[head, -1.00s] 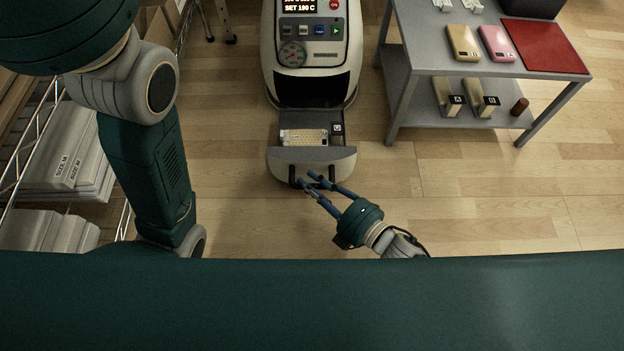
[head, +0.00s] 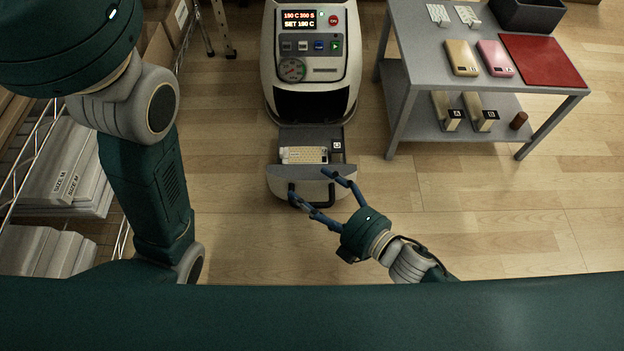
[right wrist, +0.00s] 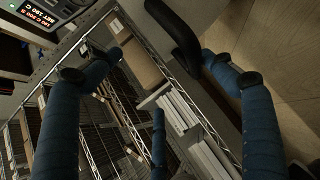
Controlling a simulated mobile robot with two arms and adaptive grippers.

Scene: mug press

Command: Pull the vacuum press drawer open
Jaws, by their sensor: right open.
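The white vacuum press (head: 310,100) stands at the top centre of the head view. Its drawer (head: 311,182) is slid out toward me, its grey tray (head: 310,137) bare to view. A pale, dotted case-like piece (head: 303,155) and a small dark labelled block (head: 337,147) lie in it. My left gripper is out of view.
A grey two-level table (head: 402,105) on the right holds yellow (head: 461,58) and pink (head: 495,58) cases and a red mat (head: 543,61). A wire rack with grey boxes (head: 65,170) stands left. The wooden floor between is clear.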

